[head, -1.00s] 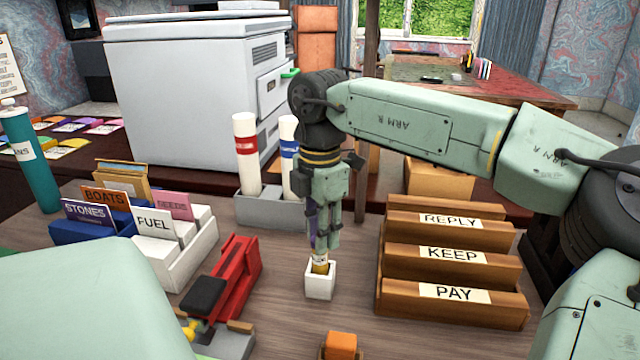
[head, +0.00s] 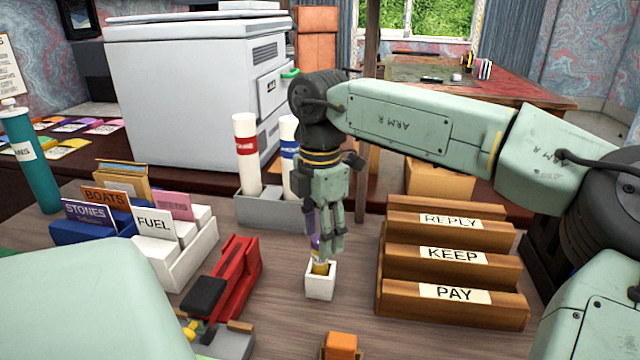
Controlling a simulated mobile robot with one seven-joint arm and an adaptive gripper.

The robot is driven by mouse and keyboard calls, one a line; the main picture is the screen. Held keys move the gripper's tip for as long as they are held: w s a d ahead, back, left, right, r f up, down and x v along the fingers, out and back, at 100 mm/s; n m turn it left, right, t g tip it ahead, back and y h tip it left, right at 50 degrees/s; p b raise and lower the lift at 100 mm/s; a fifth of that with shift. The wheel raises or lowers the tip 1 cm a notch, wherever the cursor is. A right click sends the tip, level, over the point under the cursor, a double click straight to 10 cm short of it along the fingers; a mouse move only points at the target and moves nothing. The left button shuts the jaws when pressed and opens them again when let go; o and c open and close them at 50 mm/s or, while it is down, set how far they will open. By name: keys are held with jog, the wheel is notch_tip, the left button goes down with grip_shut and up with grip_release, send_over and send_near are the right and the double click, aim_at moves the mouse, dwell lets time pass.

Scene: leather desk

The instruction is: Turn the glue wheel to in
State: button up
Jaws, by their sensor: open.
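A small white square holder (head: 320,283) stands on the desk in front of the arm. A glue stick (head: 315,243) with a purple part and a yellowish lower end stands upright in it. My gripper (head: 322,250) points straight down over the holder, its fingers spread around the glue stick. The fingers partly hide the stick, and the small wheel cannot be made out clearly. The gripper is open, and a finger appears very close to the stick; contact cannot be told.
Right of the holder stands a wooden tray rack (head: 455,275) labelled REPLY, KEEP and PAY. Left are a red stapler-like tool (head: 238,275) and a white FUEL card box (head: 175,255). An orange block (head: 341,345) lies in front. Rolled tubes (head: 246,155) stand behind.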

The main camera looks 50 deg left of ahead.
notch_tip(320, 180, up, 12)
dwell(0.6)
dwell(0.5)
